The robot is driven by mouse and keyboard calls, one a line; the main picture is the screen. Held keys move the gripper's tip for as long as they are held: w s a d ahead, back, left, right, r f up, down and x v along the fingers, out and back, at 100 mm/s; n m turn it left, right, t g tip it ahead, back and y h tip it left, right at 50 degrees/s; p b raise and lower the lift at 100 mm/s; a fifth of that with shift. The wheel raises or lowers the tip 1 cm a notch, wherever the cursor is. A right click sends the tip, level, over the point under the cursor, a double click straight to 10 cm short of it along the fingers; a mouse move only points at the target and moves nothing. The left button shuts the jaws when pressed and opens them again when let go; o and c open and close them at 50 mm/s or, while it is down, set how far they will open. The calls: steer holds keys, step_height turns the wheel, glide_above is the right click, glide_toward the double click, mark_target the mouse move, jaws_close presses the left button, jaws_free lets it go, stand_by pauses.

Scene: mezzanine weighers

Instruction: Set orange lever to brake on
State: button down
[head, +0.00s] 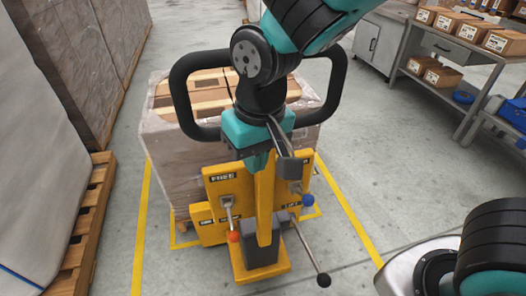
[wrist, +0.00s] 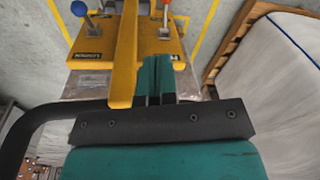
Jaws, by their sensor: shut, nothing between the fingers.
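The orange lever (head: 233,237) is a short metal rod with an orange ball, on the left part of a yellow control panel (head: 214,186). Its ball hangs low in the head view. In the wrist view the orange lever (wrist: 164,18) stands at the top edge, partly cut off. My gripper (head: 258,162) is shut and empty, above the panel beside the yellow upright, apart from the lever. In the wrist view my gripper (wrist: 155,62) points toward the panel, below the orange lever. The small panel labels are unreadable.
A blue-knobbed lever (head: 308,200) is on the panel's right; a long black-knobbed rod (head: 323,280) juts out lower right. A black handle loop (head: 182,90) surrounds my wrist. A wrapped pallet load (head: 160,150) stands behind, a wooden pallet (head: 85,220) left.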

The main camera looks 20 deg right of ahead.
steer(key=shift+s+d+r+y, duration=0.3)
steer(key=shift+s+d+r, duration=0.3)
steer(key=shift+s+r, duration=0.15)
steer(key=shift+w, duration=0.1)
steer(key=s+d+r+n+y, duration=0.2)
steer(key=s+d+r+n, duration=0.2)
steer(key=s, duration=0.5)
step_height(320, 180, up, 2)
steer(key=shift+s+d+g+y+p, duration=0.15)
steer(key=shift+d+g+y+p, duration=0.2)
steer(key=shift+p, duration=0.1)
